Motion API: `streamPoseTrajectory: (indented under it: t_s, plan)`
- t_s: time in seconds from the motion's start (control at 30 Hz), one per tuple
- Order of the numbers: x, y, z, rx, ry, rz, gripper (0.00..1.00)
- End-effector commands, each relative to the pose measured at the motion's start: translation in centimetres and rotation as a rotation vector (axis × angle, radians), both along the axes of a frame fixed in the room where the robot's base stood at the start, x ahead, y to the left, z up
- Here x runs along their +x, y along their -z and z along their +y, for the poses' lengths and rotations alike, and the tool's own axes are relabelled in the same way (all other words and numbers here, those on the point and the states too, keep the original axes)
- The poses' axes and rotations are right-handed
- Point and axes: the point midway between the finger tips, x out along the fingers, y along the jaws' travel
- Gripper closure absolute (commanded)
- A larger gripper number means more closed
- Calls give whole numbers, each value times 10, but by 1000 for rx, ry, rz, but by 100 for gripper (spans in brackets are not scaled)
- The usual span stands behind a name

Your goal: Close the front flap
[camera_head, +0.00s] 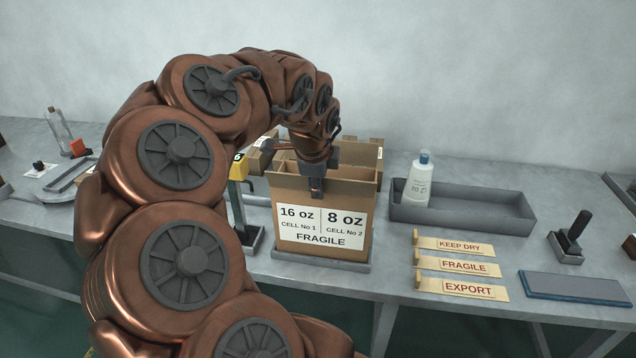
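A cardboard box (350,250) stands upright with its top open, and a thin divider shows inside. A white label on its front reads 16 oz, 8 oz, cell numbers and FRAGILE. My gripper (317,188) points down at the top front edge of the box, over the front panel just above the label. Its fingers look close together, but whether they grip anything is unclear. I cannot tell the front flap apart from the front panel. My arm and gripper hide part of the box's top.
The box sits on a grey tray (300,268). A grey bin (480,208) with a white bottle (418,180) is to the right. Signs reading KEEP DRY (460,246), FRAGILE (458,266) and EXPORT (465,288) lie in front. A yellow-topped stand (238,170) is close on the left.

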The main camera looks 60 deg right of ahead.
Motion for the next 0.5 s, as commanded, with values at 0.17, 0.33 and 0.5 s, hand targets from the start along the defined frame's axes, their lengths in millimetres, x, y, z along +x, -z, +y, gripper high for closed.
streamPoseTrajectory:
  t_s: [0.17,0.33,0.5]
  plan:
    - [0,0,0,0,0,0,79]
    - [0,0,0,1,0,0,97]
    - [0,0,0,1,0,0,100]
